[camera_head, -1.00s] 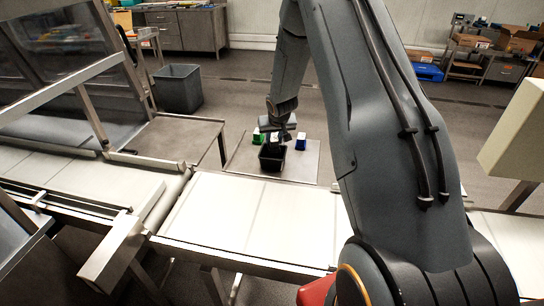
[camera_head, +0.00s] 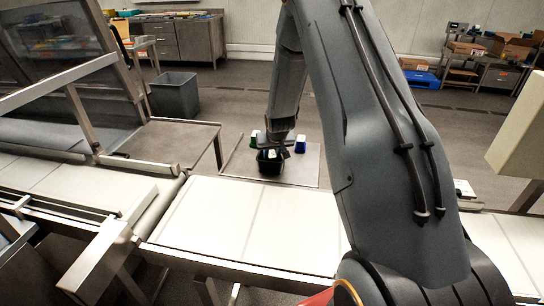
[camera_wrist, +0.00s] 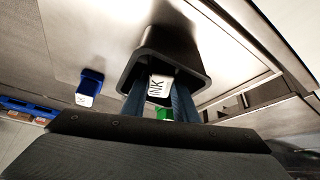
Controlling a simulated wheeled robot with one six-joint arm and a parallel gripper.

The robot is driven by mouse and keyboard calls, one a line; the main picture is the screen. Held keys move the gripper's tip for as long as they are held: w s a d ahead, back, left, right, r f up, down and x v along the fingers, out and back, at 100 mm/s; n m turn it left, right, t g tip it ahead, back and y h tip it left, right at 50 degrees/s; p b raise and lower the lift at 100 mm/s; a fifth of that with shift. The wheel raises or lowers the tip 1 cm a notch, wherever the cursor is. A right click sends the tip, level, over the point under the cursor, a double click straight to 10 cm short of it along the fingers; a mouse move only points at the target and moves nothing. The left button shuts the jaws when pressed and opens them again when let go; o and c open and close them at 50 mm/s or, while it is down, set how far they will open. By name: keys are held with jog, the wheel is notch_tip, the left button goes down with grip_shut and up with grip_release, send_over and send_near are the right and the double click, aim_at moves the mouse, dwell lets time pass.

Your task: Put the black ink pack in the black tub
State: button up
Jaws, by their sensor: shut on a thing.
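The black tub (camera_head: 270,169) stands on the small metal table behind the conveyor. My gripper (camera_head: 277,150) is directly above it, pointing down. In the wrist view, the fingers (camera_wrist: 158,98) are shut on the black ink pack (camera_wrist: 160,86), whose white face reads INK. The pack lies across the opening of the tub (camera_wrist: 170,42). I cannot tell whether it is above the rim or partly inside. The fingers and the tub hide most of the pack in the head view.
A blue pack (camera_head: 300,145) with a white top stands right of the tub, and a green one (camera_head: 255,140) behind it to the left. The metal table (camera_head: 305,172) is otherwise clear. A white conveyor (camera_head: 240,222) runs in front. A grey bin (camera_head: 174,96) stands at back left.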

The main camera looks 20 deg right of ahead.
jog(key=shift+f, duration=0.1)
jog(key=o, duration=0.8)
jog(key=shift+r, duration=0.2)
jog(key=p+v, duration=0.3)
jog(key=v, duration=0.9)
jog(key=s+a+r+g, duration=0.1)
jog(key=s+a+r, duration=0.2)
jog(key=s, duration=0.6)
jog(key=s+a+r+n+g, duration=0.1)
jog(key=s+a+r, duration=0.1)
jog(key=s+a, duration=0.3)
jog(key=s+a+r+n+g+y, duration=0.1)
jog(key=s+a+r, duration=0.2)
jog(key=s, duration=1.1)
jog(key=shift+a+r+g, duration=0.15)
jog(key=shift+a+r, duration=0.05)
jog(key=shift+a, duration=0.3)
jog(key=shift+a+r+g, duration=0.15)
jog(key=shift+a+r, duration=0.05)
jog(key=shift+a, duration=0.3)
